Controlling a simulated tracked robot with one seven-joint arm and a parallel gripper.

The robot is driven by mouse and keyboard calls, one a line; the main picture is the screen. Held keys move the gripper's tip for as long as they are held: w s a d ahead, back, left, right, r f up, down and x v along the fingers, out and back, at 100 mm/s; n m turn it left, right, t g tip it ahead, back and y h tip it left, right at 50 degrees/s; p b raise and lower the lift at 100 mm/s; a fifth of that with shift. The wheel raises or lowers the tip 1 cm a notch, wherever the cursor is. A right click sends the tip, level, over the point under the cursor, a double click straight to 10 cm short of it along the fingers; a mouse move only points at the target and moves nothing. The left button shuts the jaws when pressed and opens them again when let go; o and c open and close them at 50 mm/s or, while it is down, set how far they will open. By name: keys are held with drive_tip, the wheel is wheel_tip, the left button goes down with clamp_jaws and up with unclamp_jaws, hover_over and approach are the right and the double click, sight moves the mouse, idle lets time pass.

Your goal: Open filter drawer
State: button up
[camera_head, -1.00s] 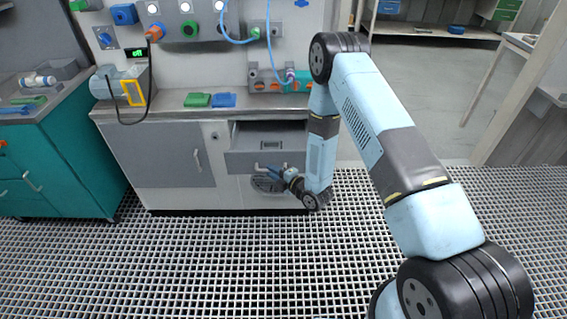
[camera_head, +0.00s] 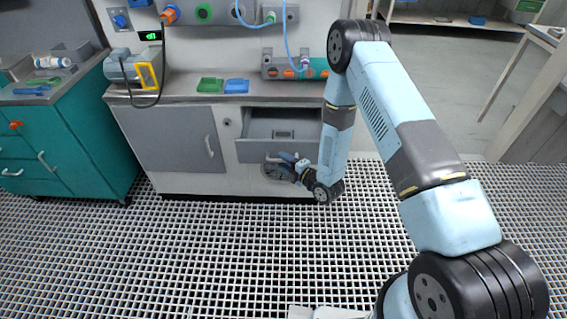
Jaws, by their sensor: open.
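The grey filter drawer (camera_head: 250,151) stands pulled out of the white cabinet under the counter. Its inside (camera_head: 283,124) is visible from above, with a small dark rectangular detail on the back wall. My gripper (camera_head: 283,161) is open in front of the drawer front, at the height of the light handle (camera_head: 271,158). The fingers are small here and overlap the handle in the picture. I cannot tell whether they touch it. My arm hides the right end of the drawer front.
A grey cabinet door (camera_head: 172,148) is left of the drawer. Green (camera_head: 209,85) and blue (camera_head: 236,86) pads lie on the counter (camera_head: 185,92) beside a pump-like device (camera_head: 128,68). A teal cabinet (camera_head: 75,150) stands at the left. The grating floor (camera_head: 220,250) in front is clear.

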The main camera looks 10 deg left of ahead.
drive_tip(key=v, duration=1.3)
drive_tip(key=shift+s+d, duration=0.25)
drive_tip(key=shift+d, duration=0.05)
drive_tip(key=w+d+r+m+h, duration=0.2)
drive_tip(key=w+r+h, duration=0.1)
drive_tip(key=w+r, duration=0.35)
drive_tip(key=w+d+r+m+h, duration=0.2)
drive_tip(key=w+d+r+m, duration=0.1)
drive_tip(key=w+r, duration=0.3)
drive_tip(key=s+d+r+m+h, duration=0.1)
drive_tip(key=d+r+m+h, duration=0.3)
drive_tip(key=r, duration=0.4)
drive_tip(key=s+d+r+m+h, duration=0.1)
drive_tip(key=d+r+m, duration=0.2)
drive_tip(key=d+r, duration=0.35)
drive_tip(key=s+d+r+m+g+h, duration=0.1)
drive_tip(key=s+d+r+m+h, duration=0.2)
drive_tip(key=s+r, duration=0.35)
drive_tip(key=s+d+r+m+g, duration=0.1)
drive_tip(key=s+d+r+m, duration=0.2)
drive_tip(key=s+r+m, duration=0.35)
drive_tip(key=s+d+r+m+g, duration=0.1)
drive_tip(key=s+r, duration=0.3)
drive_tip(key=s, duration=0.4)
drive_tip(key=s+d+r+m+g, duration=0.1)
drive_tip(key=s+r+m, duration=0.3)
drive_tip(key=s, duration=0.5)
drive_tip(key=shift+s+r, duration=0.2)
